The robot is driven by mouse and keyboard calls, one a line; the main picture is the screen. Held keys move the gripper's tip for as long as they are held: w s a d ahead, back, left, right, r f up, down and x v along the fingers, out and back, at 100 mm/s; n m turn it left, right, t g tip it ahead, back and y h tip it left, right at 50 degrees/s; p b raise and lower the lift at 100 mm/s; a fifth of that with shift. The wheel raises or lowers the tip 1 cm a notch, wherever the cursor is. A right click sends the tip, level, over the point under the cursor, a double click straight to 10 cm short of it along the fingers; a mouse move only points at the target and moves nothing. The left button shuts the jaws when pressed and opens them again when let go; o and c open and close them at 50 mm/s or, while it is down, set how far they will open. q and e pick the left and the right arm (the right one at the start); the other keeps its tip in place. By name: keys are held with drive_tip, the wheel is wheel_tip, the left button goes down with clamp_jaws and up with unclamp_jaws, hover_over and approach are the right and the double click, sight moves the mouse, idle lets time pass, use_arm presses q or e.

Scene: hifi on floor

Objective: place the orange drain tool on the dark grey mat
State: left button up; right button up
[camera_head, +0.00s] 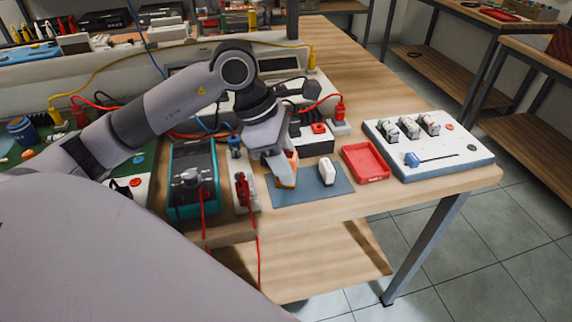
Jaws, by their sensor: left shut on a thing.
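The orange drain tool (291,171) is in my left gripper (283,165), which points down at the left part of the dark grey mat (308,193). The gripper is shut on the tool and partly hides it. The tool is over the mat or touching it; I cannot tell which. The mat lies flat near the front edge of the wooden bench. My right gripper is not in view.
A white upright block (327,172) stands on the mat, just right of the tool. A red tray (365,161) and a white panel (430,146) lie to the right. A teal meter (193,178) and red plugs with cables (243,190) crowd the left.

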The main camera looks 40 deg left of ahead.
use_arm(q)
drive_tip(key=shift+f, duration=0.35)
drive_tip(key=shift+f, duration=0.1)
drive_tip(key=shift+f, duration=0.2)
drive_tip(key=o, duration=1)
drive_tip(key=shift+r, duration=0.1)
drive_tip(key=shift+r, duration=0.1)
drive_tip(key=shift+r, duration=0.2)
drive_tip(key=p+v, duration=0.1)
drive_tip(key=v, duration=1)
drive_tip(key=shift+s+a+r, duration=0.1)
drive_tip(key=shift+a+r, duration=0.1)
drive_tip(key=shift+r, duration=0.15)
